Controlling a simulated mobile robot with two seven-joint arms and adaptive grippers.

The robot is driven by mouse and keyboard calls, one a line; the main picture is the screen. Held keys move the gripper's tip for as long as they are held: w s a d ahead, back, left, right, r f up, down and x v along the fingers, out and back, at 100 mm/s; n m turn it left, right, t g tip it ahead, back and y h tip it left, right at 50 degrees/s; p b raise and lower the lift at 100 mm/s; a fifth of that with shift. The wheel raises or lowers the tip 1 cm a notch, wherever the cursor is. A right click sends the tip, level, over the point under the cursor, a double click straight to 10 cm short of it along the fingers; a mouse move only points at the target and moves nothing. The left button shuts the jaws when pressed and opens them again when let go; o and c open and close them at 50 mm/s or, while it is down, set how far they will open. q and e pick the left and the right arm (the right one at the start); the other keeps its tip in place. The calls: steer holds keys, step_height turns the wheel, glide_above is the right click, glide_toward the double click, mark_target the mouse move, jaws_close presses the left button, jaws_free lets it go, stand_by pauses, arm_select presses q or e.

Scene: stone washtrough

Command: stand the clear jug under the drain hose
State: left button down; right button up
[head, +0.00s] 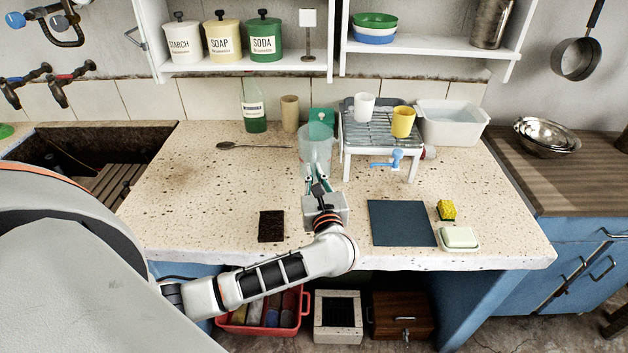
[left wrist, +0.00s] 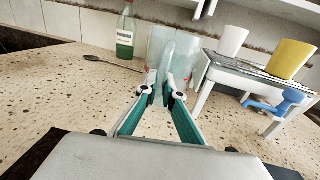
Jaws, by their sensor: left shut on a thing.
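The clear jug (head: 314,148) is upright over the middle of the counter, just left of the drying rack (head: 376,126). My left gripper (head: 317,180) reaches it from the front and is shut on it. In the left wrist view the fingertips (left wrist: 163,88) close on the near side of the jug (left wrist: 188,58). I cannot tell whether its base touches the counter. A blue tap-like drain outlet (head: 388,160) hangs at the rack's front, right of the jug and apart from it; it also shows in the left wrist view (left wrist: 276,103). My right gripper is not in view.
A white cup (head: 364,107) and a yellow cup (head: 403,122) stand on the rack. A green bottle (head: 253,108) and beige tumbler (head: 290,113) are behind the jug. A dark mat (head: 402,223), yellow sponge (head: 446,210) and soap dish (head: 459,238) lie front right. The counter below the outlet is clear.

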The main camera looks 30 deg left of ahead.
arm_select(q)
step_height(320, 180, up, 16)
steer(key=shift+a+r+p, duration=0.15)
steer(key=shift+r+p, duration=0.05)
steer(key=shift+p, duration=0.25)
